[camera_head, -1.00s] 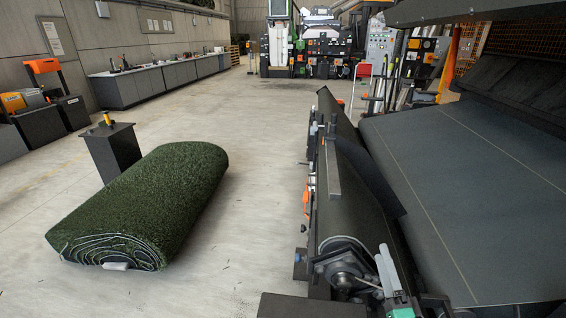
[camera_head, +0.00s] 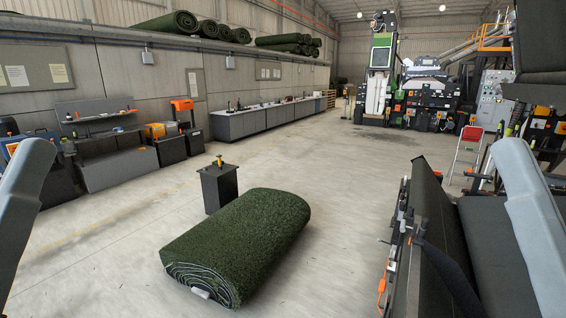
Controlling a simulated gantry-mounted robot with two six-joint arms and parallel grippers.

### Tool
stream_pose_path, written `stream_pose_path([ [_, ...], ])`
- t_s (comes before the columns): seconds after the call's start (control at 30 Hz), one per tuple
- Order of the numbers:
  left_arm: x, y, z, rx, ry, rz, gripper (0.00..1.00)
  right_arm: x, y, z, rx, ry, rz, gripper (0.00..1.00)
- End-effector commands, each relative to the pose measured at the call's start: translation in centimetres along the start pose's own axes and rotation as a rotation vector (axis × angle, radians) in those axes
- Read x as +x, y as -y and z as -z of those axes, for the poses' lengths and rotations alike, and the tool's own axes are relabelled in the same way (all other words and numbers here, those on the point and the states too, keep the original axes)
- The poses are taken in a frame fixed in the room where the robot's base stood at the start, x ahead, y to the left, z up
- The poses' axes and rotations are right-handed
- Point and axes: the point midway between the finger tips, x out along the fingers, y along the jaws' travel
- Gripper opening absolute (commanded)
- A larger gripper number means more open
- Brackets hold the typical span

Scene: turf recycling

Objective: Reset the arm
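Two pale grey arm links of mine show, one at the left edge and one at the right edge of the head view. Neither of my grippers is in the frame. A large green turf roll (camera_head: 240,240) lies on the floor in the middle, apart from both arm links. A small light-coloured object (camera_head: 200,294) is at the lower part of its near spiral end.
A dark pedestal (camera_head: 219,188) with a yellow-topped item stands behind the roll. A black conveyor machine (camera_head: 430,245) fills the lower right. Grey cabinets (camera_head: 265,118) line the left wall. The concrete floor (camera_head: 330,165) between is open.

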Motion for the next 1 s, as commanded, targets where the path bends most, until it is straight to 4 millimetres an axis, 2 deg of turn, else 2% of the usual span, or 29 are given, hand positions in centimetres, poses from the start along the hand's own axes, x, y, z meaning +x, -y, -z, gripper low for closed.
stream_pose_path([
  [0.03, 3.9, 0.0, 3.5, 0.000, 0.000, 0.000, 0.50, 3.9, 0.0, 3.5, 0.000, 0.000, 0.000, 0.81],
  [0.1, 6.4, 0.0, 5.8, 0.000, 0.001, 0.000, 0.50, 6.4, -0.1, 5.8, 0.000, 0.001, -0.001, 0.81],
  [0.3, 12.8, 0.1, 11.8, 0.000, 0.000, 0.000, 0.50, 12.8, -0.1, 11.7, 0.000, 0.001, -0.001, 0.81],
  [0.4, 14.7, 0.1, 13.5, 0.000, 0.000, 0.000, 0.50, 14.7, -0.1, 13.4, 0.000, 0.002, -0.001, 0.81],
  [0.53, 15.5, 0.1, 14.3, 0.000, 0.001, 0.000, 0.50, 15.6, -0.1, 14.2, 0.000, 0.002, -0.001, 0.81],
  [1.0, 15.3, 0.1, 14.0, 0.000, 0.001, 0.000, 0.50, 15.3, -0.1, 14.0, 0.000, 0.001, -0.001, 0.81],
])
